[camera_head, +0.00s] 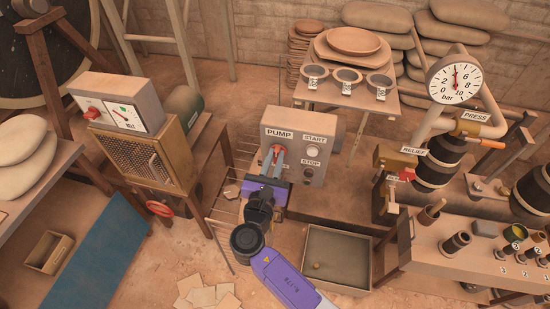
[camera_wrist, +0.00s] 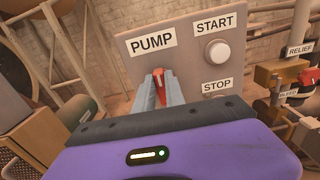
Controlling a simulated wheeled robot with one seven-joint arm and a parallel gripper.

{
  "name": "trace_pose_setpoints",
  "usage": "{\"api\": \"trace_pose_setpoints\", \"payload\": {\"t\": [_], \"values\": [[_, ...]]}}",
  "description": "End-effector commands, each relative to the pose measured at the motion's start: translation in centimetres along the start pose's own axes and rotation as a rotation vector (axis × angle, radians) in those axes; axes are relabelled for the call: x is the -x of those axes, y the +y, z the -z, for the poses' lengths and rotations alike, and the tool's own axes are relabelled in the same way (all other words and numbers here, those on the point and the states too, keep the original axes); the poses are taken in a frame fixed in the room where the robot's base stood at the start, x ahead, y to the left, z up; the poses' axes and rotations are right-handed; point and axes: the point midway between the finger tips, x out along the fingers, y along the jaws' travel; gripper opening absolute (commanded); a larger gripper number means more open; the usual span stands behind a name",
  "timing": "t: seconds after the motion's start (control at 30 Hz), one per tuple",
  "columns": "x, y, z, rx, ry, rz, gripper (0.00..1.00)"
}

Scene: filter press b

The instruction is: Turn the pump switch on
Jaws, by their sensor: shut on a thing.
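The pump box (camera_head: 297,125) is a grey panel on a stand in the middle of the head view, with PUMP, START and STOP labels. The red pump switch (camera_wrist: 158,88) is under the PUMP label, and its upper end shows between my fingers. My gripper (camera_head: 277,157) is at the panel front, its two grey fingers shut on the red switch from either side. The switch points up and tilts slightly left in the wrist view. The white START button (camera_wrist: 217,51) is to its right. The STOP button (camera_head: 308,172) is below START. The lower part of the switch is hidden by my fingers and gripper body.
A table with bowls (camera_head: 352,88) is behind the panel. An open grey bin (camera_head: 338,236) is on the floor to the right. The gauge (camera_head: 455,79), PRESS and RELIEF parts are farther right.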

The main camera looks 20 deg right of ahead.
Motion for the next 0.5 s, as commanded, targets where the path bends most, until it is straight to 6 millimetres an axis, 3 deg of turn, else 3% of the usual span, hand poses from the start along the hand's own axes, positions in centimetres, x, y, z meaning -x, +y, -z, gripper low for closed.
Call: {"api": "trace_pose_setpoints", "payload": {"t": [0.5], "values": [[0.0, -0.49, 0.44, -0.34, -0.001, 0.0, 0.0]]}}
